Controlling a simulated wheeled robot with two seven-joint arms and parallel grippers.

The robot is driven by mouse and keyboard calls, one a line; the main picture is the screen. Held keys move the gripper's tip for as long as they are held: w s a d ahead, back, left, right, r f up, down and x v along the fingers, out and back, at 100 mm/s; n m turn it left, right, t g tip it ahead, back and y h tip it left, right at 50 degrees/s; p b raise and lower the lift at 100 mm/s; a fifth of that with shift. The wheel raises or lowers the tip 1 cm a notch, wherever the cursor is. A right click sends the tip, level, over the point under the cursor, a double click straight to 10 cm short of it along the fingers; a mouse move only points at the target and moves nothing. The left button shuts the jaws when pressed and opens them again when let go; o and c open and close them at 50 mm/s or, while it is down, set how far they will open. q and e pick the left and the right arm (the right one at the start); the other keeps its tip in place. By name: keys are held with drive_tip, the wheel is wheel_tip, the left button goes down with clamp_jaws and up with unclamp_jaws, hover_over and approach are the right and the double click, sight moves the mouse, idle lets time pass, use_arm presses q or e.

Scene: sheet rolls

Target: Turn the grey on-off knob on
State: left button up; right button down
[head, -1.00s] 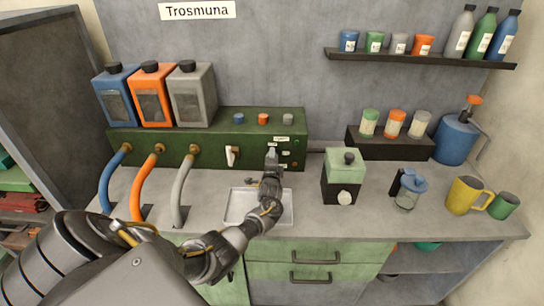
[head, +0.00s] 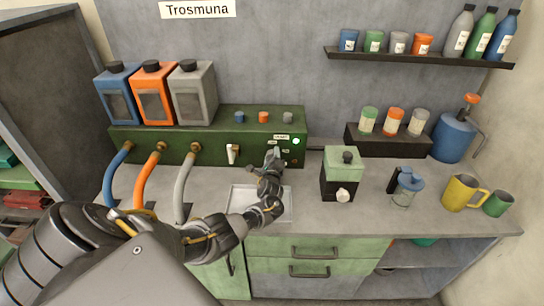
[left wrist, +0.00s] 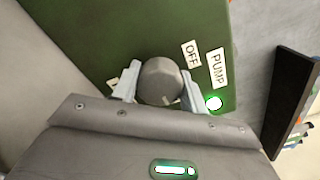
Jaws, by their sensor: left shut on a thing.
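The grey on-off knob (left wrist: 160,82) shows in the left wrist view on the front of the green machine (head: 170,145). A label reading OFF (left wrist: 191,54) and one reading PUMP (left wrist: 217,68) are beside it. A further label is mostly hidden by a finger. A lamp (left wrist: 214,103) near the labels glows green, and it also shows in the head view (head: 296,141). My left gripper (head: 273,153) is at the right part of the machine's front. In the left wrist view its fingers (left wrist: 157,84) are shut on the knob, one on each side. In the head view the gripper hides the knob.
A white tray (head: 238,206) lies below my left forearm. Three hoses (head: 143,182) run from the machine's left part, and a white tap lever (head: 232,153) stands out left of my gripper. A green-topped grinder (head: 342,175) stands to the right.

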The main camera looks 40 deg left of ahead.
use_arm(q)
drive_tip(key=shift+f, duration=0.1)
idle(0.3)
drive_tip(key=o, duration=1)
drive_tip(key=shift+s+d, duration=0.35)
drive_tip(key=shift+s, duration=0.05)
drive_tip(key=p+v, duration=0.1)
drive_tip(key=v, duration=0.8)
drive_tip(key=shift+s+d, duration=0.25)
drive_tip(key=shift+s, duration=0.05)
